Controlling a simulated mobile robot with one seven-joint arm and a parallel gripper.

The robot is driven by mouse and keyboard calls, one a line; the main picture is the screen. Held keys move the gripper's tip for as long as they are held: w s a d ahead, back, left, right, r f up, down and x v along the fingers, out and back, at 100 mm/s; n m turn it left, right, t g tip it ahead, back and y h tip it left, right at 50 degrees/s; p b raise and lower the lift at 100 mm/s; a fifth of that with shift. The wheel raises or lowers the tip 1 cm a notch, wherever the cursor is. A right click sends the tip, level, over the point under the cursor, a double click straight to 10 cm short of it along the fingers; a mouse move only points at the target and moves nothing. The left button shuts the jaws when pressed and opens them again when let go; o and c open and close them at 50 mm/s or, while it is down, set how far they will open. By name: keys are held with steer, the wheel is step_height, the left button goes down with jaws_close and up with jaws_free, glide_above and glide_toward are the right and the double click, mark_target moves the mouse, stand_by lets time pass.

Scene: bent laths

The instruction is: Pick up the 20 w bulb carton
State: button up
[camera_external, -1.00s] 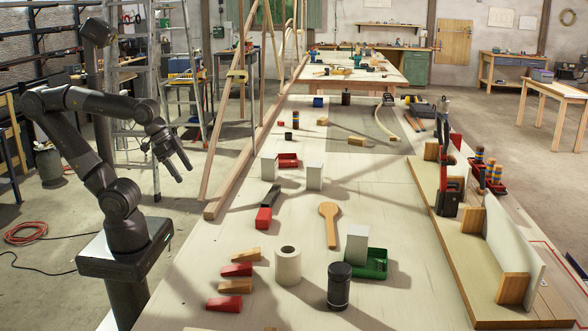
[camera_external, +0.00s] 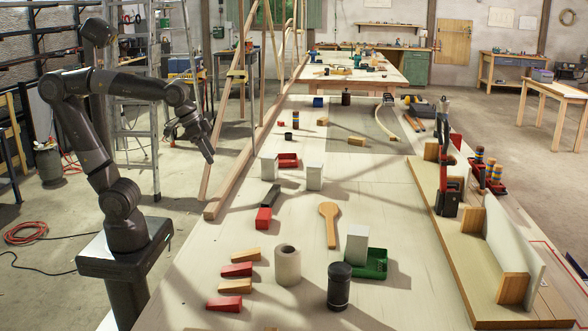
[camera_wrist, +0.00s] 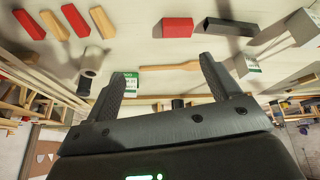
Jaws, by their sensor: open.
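Three white cartons stand upright on the long table. One carton (camera_external: 269,167) is by the red tray, a second carton (camera_external: 315,177) is just right of it, and a third carton (camera_external: 357,245) is nearer, at the green tray. Two cartons also show at the right of the wrist view, one at the edge (camera_wrist: 304,27) and one beside a finger (camera_wrist: 248,66), with green labels. I cannot read which is the 20 w bulb carton. My gripper (camera_external: 203,151) is open and empty, in the air left of the table; its fingers (camera_wrist: 162,72) frame nothing held.
A red block (camera_external: 263,218), a dark block (camera_external: 270,195) and a wooden paddle (camera_external: 329,224) lie near the cartons. A white roll (camera_external: 288,265), a dark canister (camera_external: 339,286) and several wedges (camera_external: 236,270) stand nearer. A long wooden beam (camera_external: 238,184) runs along the table's left edge.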

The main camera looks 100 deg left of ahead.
steer(key=w+a+r+n+y, duration=0.15)
steer(key=w+a+n, duration=0.25)
steer(key=w+a, duration=0.55)
steer(key=n+g+y, duration=0.3)
steer(key=n+g, duration=0.1)
steer(key=n, duration=0.6)
glide_toward(315, 164)
steer(key=f, duration=0.1)
steer(key=shift+w+a+f+g, duration=0.35)
steer(key=shift+a+f, duration=0.1)
steer(key=shift+f, duration=0.1)
steer(key=x, duration=1)
steer(key=shift+d+f, duration=0.15)
steer(key=shift+c, duration=0.4)
steer(key=c, duration=1)
